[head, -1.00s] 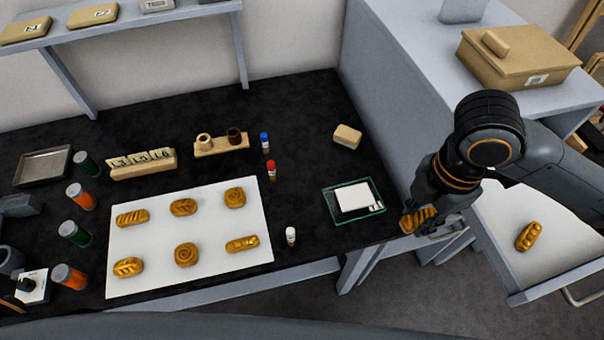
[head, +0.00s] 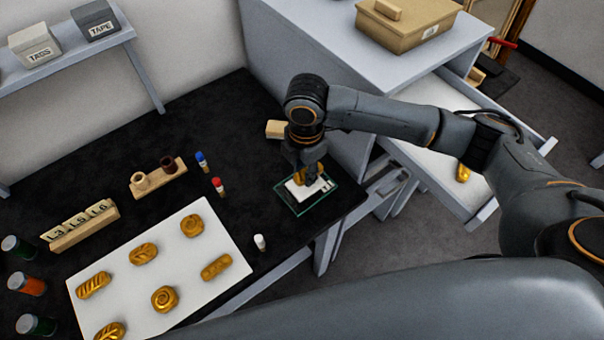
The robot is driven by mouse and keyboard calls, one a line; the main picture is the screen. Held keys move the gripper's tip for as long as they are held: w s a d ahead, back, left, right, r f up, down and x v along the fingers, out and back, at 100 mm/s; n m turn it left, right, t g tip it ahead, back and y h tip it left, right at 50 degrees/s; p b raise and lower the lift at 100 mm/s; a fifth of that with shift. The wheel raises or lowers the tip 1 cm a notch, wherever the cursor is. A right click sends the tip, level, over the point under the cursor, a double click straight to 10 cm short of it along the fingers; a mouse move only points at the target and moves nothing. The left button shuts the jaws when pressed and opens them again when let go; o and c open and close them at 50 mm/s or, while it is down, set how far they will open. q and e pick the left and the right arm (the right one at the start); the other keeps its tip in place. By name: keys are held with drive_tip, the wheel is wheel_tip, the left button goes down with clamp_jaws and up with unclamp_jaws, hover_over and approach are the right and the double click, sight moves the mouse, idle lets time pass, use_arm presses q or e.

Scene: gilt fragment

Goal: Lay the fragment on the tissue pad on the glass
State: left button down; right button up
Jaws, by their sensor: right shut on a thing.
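My right gripper (head: 307,171) points down over the glass plate (head: 300,207) near the right end of the black bench. It is shut on a gilt fragment (head: 300,176), which is partly hidden by the fingers. The white tissue pad (head: 297,190) lies on the glass, right under the fragment. I cannot tell whether the fragment touches the pad. My left gripper is not in view.
A white sheet (head: 228,253) with several gilt fragments lies to the left. A small white-capped vial (head: 260,242) stands between sheet and glass. Red-capped (head: 217,186) and blue-capped (head: 201,161) vials stand behind. A tan block (head: 275,129) is behind the gripper. An open drawer (head: 440,180) holds another fragment (head: 463,173).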

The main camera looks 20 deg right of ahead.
sight(302, 170)
drive_tip(key=shift+w+f, duration=0.2)
drive_tip(key=shift+f, duration=0.05)
drive_tip(key=f, duration=0.1)
drive_tip(key=f+p, duration=0.1)
drive_tip(key=f, duration=0.1)
drive_tip(key=shift+w+a, duration=0.2)
drive_tip(key=shift+f, duration=0.25)
drive_tip(key=shift+f, duration=0.1)
drive_tip(key=shift+f, duration=0.1)
drive_tip(key=o, duration=0.9)
